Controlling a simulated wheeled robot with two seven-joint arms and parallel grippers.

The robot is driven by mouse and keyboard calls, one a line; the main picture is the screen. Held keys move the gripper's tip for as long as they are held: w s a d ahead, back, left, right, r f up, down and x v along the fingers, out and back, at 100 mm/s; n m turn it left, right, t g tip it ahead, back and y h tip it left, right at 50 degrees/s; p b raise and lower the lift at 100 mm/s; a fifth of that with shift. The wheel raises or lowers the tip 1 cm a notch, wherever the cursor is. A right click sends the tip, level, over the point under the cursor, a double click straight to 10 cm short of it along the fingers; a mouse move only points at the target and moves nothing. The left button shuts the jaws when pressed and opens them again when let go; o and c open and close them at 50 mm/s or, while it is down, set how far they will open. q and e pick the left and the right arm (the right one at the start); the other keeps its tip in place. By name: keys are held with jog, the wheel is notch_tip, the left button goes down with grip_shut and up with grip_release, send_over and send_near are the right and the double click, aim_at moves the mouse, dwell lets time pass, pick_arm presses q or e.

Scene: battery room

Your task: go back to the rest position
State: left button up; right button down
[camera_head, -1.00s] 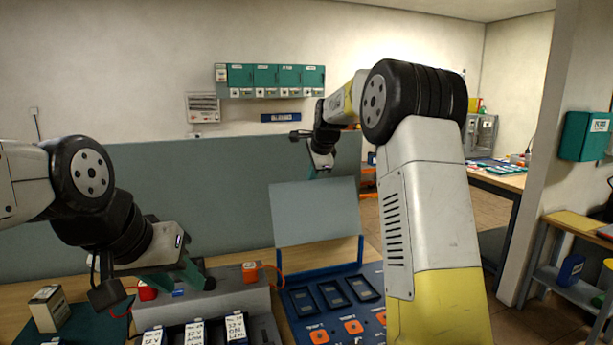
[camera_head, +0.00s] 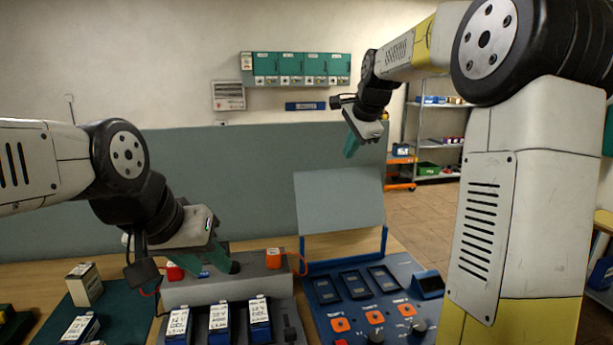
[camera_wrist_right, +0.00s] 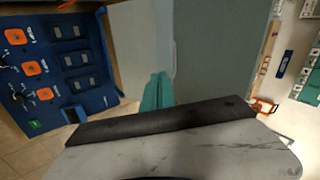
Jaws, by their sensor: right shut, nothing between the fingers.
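My right gripper (camera_head: 351,146) hangs in the air above and behind the raised grey lid of the blue panel, its green fingers pointing down. It is shut and empty. In the right wrist view its green fingers (camera_wrist_right: 157,90) lie together with nothing between them. My left gripper (camera_head: 228,266) is low over the grey battery rack, near a red connector (camera_head: 174,272) and an orange connector (camera_head: 273,258). Its fingertips are partly hidden, so its opening cannot be told.
The blue panel (camera_head: 318,268) with orange-ringed knobs stands in front; it also shows in the right wrist view (camera_wrist_right: 84,90). Several white-topped batteries (camera_head: 219,318) stand in the grey rack. A boxed battery (camera_head: 84,284) is on the left mat. A grey partition (camera_head: 240,160) runs behind the bench.

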jog(key=s+f+n, duration=0.3)
jog(key=s+n, duration=0.1)
jog(key=s, duration=0.7)
jog(key=s+f+n, duration=0.3)
jog(key=s+n, duration=0.2)
jog(key=s, duration=0.7)
jog(key=s+f+n, duration=0.4)
jog(key=s+n, duration=0.1)
jog(key=s, duration=0.6)
jog(key=shift+s+a+g+y, duration=0.2)
jog(key=shift+a+g+y, duration=0.1)
jog(key=shift+g, duration=0.1)
